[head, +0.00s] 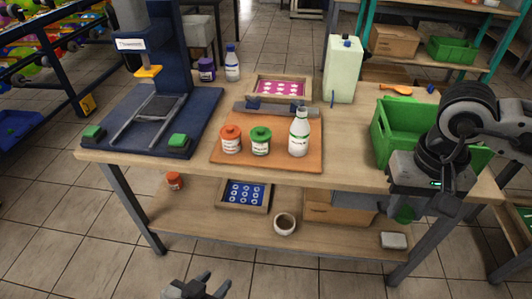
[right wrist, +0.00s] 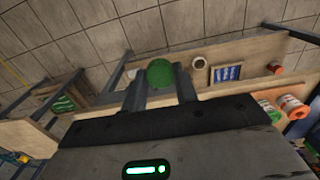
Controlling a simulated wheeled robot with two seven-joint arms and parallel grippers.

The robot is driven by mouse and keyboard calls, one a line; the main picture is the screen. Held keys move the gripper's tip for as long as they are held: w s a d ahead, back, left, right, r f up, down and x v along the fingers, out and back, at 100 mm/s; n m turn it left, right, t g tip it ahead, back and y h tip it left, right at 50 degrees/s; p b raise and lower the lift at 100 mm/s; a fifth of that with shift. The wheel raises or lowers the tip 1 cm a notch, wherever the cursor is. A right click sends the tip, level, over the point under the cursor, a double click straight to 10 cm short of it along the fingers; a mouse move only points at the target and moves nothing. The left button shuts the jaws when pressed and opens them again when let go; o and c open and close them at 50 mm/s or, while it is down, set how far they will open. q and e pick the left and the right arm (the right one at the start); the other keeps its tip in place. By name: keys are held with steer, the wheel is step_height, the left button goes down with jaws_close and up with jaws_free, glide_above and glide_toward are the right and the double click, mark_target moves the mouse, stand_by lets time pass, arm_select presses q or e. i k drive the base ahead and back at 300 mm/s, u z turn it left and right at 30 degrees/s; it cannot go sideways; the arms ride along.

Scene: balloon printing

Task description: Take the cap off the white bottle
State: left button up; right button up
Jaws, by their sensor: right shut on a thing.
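The white bottle (head: 298,138) stands upright at the right of the orange-brown mat (head: 228,158) on the table. Its narrow neck looks pale, and no coloured cap shows on it. My right gripper (right wrist: 160,88) is off the table's front right edge, well away from the bottle. It is shut on a round green cap (right wrist: 159,72), which also shows below the gripper in the head view (head: 404,214). My left gripper (head: 216,283) is low in front of the table, open and empty.
An orange-lidded jar (head: 231,140) and a green-lidded jar (head: 260,141) stand left of the bottle. A green crate (head: 390,128) is at the right, beside my right arm. A blue press (head: 172,70) stands at the left. The lower shelf (head: 180,222) holds several items.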

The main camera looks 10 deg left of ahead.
mark_target(298, 137)
steer(key=u, duration=0.7)
steer(key=i, duration=0.95)
steer(key=z, duration=0.15)
